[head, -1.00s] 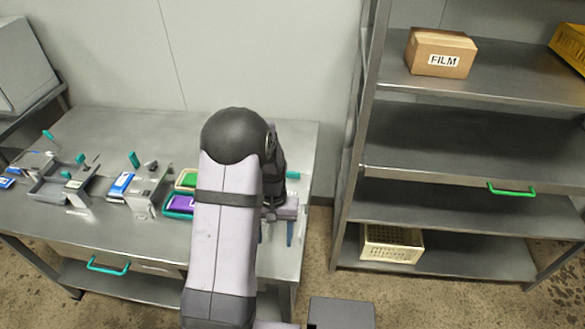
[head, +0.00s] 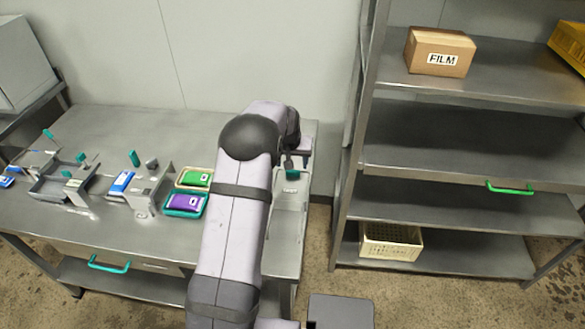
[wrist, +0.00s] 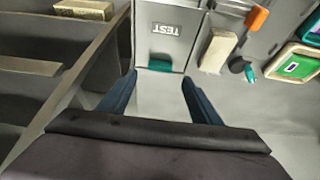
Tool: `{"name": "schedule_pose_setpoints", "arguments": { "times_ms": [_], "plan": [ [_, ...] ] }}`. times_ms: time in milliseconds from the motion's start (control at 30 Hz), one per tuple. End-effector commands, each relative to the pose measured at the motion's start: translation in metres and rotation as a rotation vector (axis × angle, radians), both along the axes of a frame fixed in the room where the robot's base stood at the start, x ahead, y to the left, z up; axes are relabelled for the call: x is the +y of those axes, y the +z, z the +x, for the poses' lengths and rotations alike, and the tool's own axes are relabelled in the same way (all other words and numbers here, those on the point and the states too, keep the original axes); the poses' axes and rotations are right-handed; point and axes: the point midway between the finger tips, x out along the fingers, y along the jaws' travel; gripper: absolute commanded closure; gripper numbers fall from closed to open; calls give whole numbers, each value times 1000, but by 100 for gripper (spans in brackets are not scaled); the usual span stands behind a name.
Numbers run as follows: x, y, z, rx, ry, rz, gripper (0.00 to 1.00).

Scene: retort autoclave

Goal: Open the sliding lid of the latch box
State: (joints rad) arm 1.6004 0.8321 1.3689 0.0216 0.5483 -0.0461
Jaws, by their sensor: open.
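A flat grey lid marked TEST (wrist: 178,48), apparently the latch box's, shows at the top middle of the wrist view. A teal tab (wrist: 160,66) stands at its near end. In the head view, a teal piece (head: 291,174) shows at the far end of a pale grey box shape (head: 290,205) at the table's right end. My gripper (wrist: 159,82) is open, its two blue fingers on either side of the tab's near side, with nothing visible between them. I cannot tell whether they touch the tab. In the head view my arm hides part of this area.
A beige bar (wrist: 217,48) and an orange piece (wrist: 258,18) lie right of the lid in the wrist view. Trays with a green packet (head: 197,178) and a purple packet (head: 186,202) stand left of my arm. A metal shelf rack (head: 450,145) stands close on the right.

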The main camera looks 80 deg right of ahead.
Motion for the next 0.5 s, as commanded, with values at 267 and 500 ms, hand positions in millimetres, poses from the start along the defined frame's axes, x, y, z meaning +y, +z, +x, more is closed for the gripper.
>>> {"name": "schedule_pose_setpoints", "arguments": {
  "times_ms": [267,500],
  "plan": [
    [-11,-28,0,0,0,3,42],
    [-20,-47,0,0,0,1,42]
  ]
}}
